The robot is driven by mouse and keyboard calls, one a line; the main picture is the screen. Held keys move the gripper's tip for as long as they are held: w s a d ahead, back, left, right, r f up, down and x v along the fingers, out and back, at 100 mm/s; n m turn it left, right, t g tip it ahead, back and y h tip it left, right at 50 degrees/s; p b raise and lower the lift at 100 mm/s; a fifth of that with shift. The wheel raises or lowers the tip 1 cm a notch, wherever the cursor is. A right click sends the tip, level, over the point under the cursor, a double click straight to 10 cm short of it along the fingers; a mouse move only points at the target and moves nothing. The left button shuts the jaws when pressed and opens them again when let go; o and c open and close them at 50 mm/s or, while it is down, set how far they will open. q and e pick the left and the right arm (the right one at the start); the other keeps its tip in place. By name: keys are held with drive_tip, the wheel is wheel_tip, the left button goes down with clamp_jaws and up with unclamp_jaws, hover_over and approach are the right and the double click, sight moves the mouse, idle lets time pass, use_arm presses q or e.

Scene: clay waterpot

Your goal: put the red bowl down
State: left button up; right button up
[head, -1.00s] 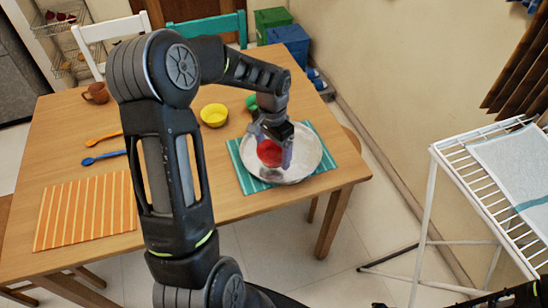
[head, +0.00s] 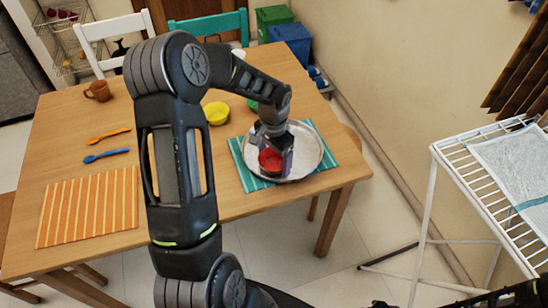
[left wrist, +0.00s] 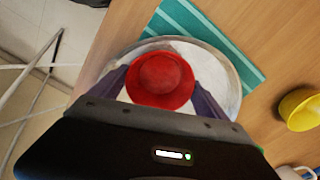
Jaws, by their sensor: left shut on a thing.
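The red bowl (head: 270,161) is over the left part of a round metal tray (head: 309,151) on the table. My left gripper (head: 274,150) reaches down from above and is shut on the bowl. In the left wrist view the red bowl (left wrist: 160,80) sits between the two fingers (left wrist: 160,88), with the tray (left wrist: 225,68) right behind it. I cannot tell whether the bowl's base touches the tray. The tray lies on a teal striped placemat (head: 252,180). My right gripper is not clearly seen.
A yellow bowl (head: 217,113) and a partly hidden green bowl (head: 252,104) stand behind the tray. An orange striped placemat (head: 88,209), orange spoon (head: 108,135), blue spoon (head: 104,156) and brown mug (head: 97,90) are at the left. A white drying rack (head: 470,170) stands off the table's right side.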

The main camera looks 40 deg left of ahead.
sight(274, 166)
use_arm(q)
drive_tip(key=o, duration=1.1)
drive_tip(key=shift+f, duration=0.15)
wheel_tip(274, 166, up, 12)
drive_tip(key=shift+r+b, duration=0.2)
drive_tip(key=shift+b, duration=0.15)
